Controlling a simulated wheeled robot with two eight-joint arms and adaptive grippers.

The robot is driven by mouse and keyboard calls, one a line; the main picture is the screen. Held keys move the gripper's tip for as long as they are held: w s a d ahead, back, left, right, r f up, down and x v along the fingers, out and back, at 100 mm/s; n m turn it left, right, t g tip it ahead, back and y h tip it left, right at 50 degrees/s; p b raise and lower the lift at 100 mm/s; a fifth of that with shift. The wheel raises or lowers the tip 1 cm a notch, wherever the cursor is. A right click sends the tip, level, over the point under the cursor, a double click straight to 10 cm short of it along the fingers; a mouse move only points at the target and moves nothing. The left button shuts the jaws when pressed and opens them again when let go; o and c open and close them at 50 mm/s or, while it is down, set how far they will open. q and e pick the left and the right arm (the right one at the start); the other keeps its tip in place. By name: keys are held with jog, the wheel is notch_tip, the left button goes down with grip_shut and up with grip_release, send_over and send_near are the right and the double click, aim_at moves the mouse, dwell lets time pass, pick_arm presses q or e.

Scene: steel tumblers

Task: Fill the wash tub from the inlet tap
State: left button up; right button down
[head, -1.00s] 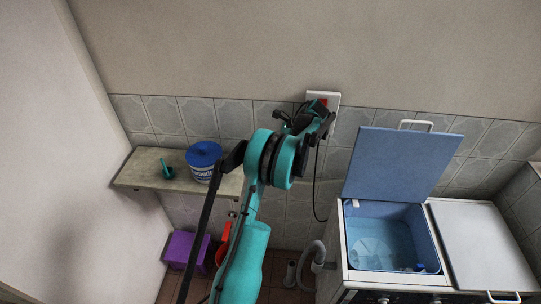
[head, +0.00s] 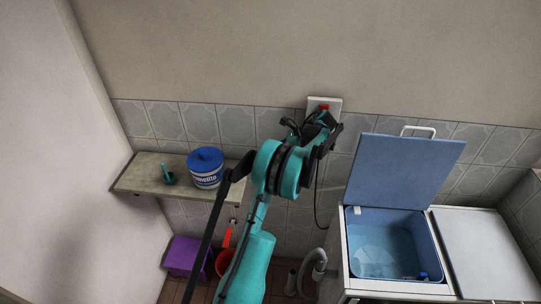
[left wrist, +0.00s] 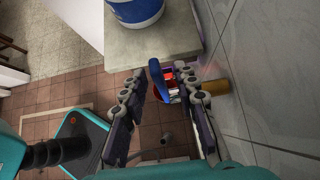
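The wash tub (head: 382,248) is at the right in the head view, its blue lid (head: 408,175) raised. I cannot tell whether the pale floor inside is under water. In the left wrist view, the inlet tap is a brass body (left wrist: 212,87) on the wall with a blue lever (left wrist: 157,73). My left gripper (left wrist: 166,70) is open, its two dark fingers on either side of the lever; contact is not clear. In the head view my own arm hides the tap and most of that gripper. My right gripper is not in view.
A red-switched wall socket (head: 324,104) with a hanging cord is behind my wrist. A purple stool (head: 185,256), a red mug (head: 226,238) and a grey hose (head: 317,262) sit low down.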

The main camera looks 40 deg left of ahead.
pick_arm(q)
jog(key=shift+r, duration=0.1)
jog(key=v, duration=1.2)
